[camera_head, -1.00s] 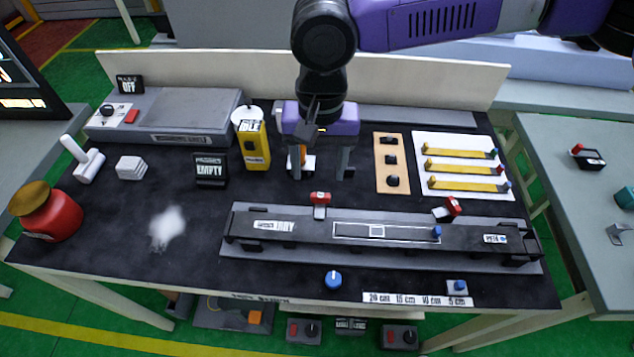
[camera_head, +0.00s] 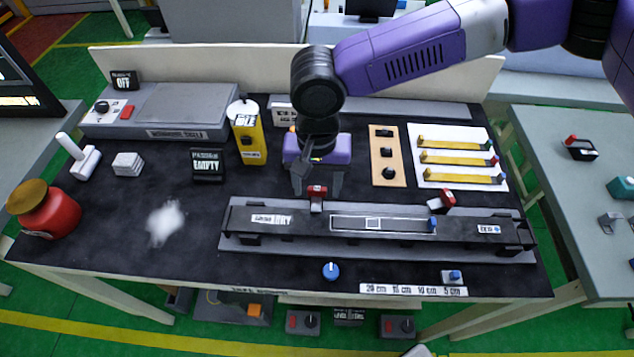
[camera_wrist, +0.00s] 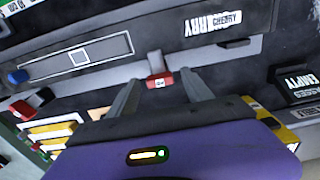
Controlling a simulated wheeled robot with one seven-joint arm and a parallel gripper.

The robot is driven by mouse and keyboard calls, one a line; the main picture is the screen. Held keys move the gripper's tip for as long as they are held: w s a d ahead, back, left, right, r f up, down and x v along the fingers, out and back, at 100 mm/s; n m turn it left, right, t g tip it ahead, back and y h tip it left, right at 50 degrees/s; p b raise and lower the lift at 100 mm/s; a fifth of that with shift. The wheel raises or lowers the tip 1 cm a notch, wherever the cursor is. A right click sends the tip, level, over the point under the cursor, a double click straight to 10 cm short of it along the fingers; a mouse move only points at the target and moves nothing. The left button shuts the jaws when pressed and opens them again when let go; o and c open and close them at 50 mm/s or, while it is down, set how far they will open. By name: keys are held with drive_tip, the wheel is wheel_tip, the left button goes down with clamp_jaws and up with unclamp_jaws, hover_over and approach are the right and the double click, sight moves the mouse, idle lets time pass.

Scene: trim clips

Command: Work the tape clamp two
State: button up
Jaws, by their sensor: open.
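A long dark tape fixture (camera_head: 290,238) lies across the front of the table, with two red-topped clamps on its back edge. The left clamp (camera_head: 317,192) stands in front of my gripper (camera_head: 318,184), and the right clamp (camera_head: 442,200) is tilted. Which one is clamp two I cannot tell. My gripper is open and empty, pointing down behind the left clamp. In the wrist view the red clamp handle (camera_wrist: 160,81) with a small white label shows between the two fingertips (camera_wrist: 160,76); contact is not clear.
A blue knob (camera_head: 331,270) and a length scale (camera_head: 412,290) are at the front edge. A yellow box (camera_head: 248,135) and a wooden panel with dark knobs (camera_head: 387,160) stand to either side of my gripper. A red jar (camera_head: 50,212) is at the left.

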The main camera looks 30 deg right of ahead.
drive_tip(key=shift+c, duration=0.2)
clamp_jaws()
drive_tip(key=shift+r+n+p, duration=0.1)
drive_tip(key=shift+n+p, duration=0.25)
drive_tip(key=shift+n, duration=0.05)
drive_tip(key=shift+s+a+n+p, duration=0.1)
drive_tip(key=shift+n+p, duration=0.65)
drive_tip(key=shift+n, duration=0.25)
drive_tip(key=n+p, duration=0.1)
drive_tip(key=n, duration=0.2)
drive_tip(key=shift+p, duration=0.4)
drive_tip(key=n+p, duration=0.1)
drive_tip(key=n, duration=0.3)
drive_tip(key=shift+n, duration=1.9)
